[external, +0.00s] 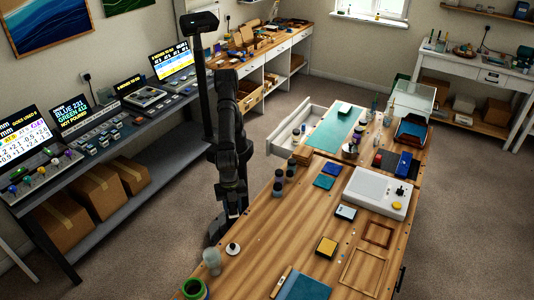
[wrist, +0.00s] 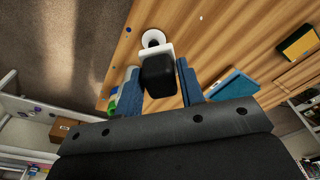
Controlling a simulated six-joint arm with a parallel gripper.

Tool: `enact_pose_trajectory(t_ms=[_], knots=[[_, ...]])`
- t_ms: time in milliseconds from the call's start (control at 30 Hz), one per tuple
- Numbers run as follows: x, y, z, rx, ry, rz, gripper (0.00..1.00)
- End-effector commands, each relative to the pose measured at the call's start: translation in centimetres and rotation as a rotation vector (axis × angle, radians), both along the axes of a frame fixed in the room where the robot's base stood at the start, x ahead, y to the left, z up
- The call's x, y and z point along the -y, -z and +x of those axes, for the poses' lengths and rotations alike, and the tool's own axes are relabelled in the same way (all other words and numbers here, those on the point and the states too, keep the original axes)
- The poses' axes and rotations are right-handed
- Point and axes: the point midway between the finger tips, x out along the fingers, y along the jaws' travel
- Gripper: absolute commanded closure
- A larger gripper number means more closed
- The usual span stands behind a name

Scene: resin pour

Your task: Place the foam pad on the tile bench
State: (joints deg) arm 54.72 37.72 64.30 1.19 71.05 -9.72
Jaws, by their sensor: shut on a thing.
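My gripper (wrist: 158,76) is shut on a black block with a white end (wrist: 157,50), held between its two blue-grey fingers. This block may be the foam pad; its label or full shape is not visible. In the external view my gripper (external: 231,205) hangs over the near left edge of the wooden bench (external: 270,225), and the held block is hard to make out there. Two small blue tiles (external: 324,183) lie on this bench. I cannot tell for sure that it is the tile bench.
A white disc with a dark centre (wrist: 153,38) lies just beyond the held block. A yellow-and-black block (external: 326,247), a blue sheet (external: 304,286), a clear cup (external: 211,261) and a green pot (external: 194,289) stand around. A white machine (external: 378,192) sits right. Bare wood lies mid-bench.

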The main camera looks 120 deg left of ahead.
Motion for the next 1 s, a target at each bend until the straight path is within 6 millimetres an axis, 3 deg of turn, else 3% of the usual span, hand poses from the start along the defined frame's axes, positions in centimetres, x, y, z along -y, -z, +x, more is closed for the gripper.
enact_pose_trajectory(t_ms=[200, 367, 800, 1000], knots=[[-0.2, 3.8, 0.2, -0.002, -0.004, 0.002, 0.87], [-0.4, 5.3, 0.9, -0.001, -0.006, 0.002, 0.87], [-2.8, 10.9, 9.7, -0.001, -0.008, 0.001, 0.87], [-3.2, 12.0, 11.4, -0.001, -0.006, 0.0, 0.87]])
